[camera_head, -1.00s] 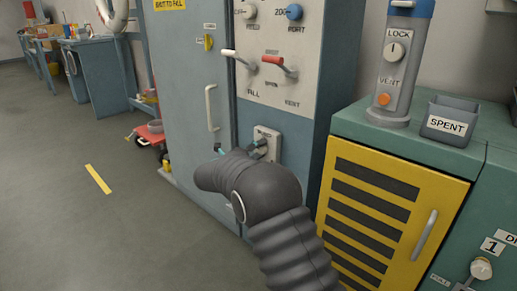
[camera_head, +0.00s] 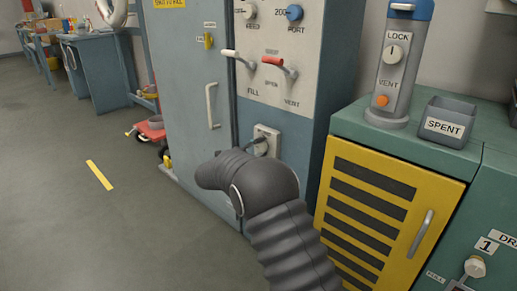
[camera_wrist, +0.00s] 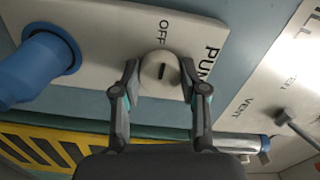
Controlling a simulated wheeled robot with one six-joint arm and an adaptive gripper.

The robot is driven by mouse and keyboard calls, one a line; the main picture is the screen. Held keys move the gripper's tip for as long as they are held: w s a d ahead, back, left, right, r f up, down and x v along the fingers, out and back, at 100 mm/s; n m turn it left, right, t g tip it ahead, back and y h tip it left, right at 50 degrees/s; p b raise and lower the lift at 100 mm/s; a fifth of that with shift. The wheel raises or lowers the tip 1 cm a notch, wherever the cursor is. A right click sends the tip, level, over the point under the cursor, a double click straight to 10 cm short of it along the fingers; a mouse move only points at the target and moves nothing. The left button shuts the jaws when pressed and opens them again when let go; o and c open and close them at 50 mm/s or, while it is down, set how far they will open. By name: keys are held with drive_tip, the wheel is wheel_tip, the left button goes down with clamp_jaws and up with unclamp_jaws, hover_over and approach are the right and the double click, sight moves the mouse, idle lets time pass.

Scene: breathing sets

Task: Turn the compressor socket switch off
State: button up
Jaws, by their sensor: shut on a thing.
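The socket switch is a round, pale knob (camera_wrist: 151,77) with a dark pointer mark, on a white plate (camera_wrist: 110,38) lettered OFF and partly PUM in the wrist view. The mark is tilted slightly from the line of the fingers. My gripper (camera_wrist: 160,64) has one finger on each side of the knob and is shut on it. In the head view the small white socket plate (camera_head: 272,132) is low on the blue-grey cabinet. My dark arm hides most of the gripper there.
A blue cylindrical part (camera_wrist: 38,68) juts from the plate close to the left finger. Above the socket are a white-handled lever (camera_head: 238,58) and a red-handled lever (camera_head: 280,66). A yellow slatted door (camera_head: 385,205) stands to the right. The floor at left is open.

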drive_tip(key=shift+a, duration=0.15)
drive_tip(key=o, duration=1.1)
drive_tip(key=shift+a, duration=0.1)
drive_tip(key=shift+o, duration=0.2)
drive_tip(key=shift+d, duration=0.2)
drive_tip(key=v, duration=1.2)
drive_tip(key=shift+w+a, duration=0.1)
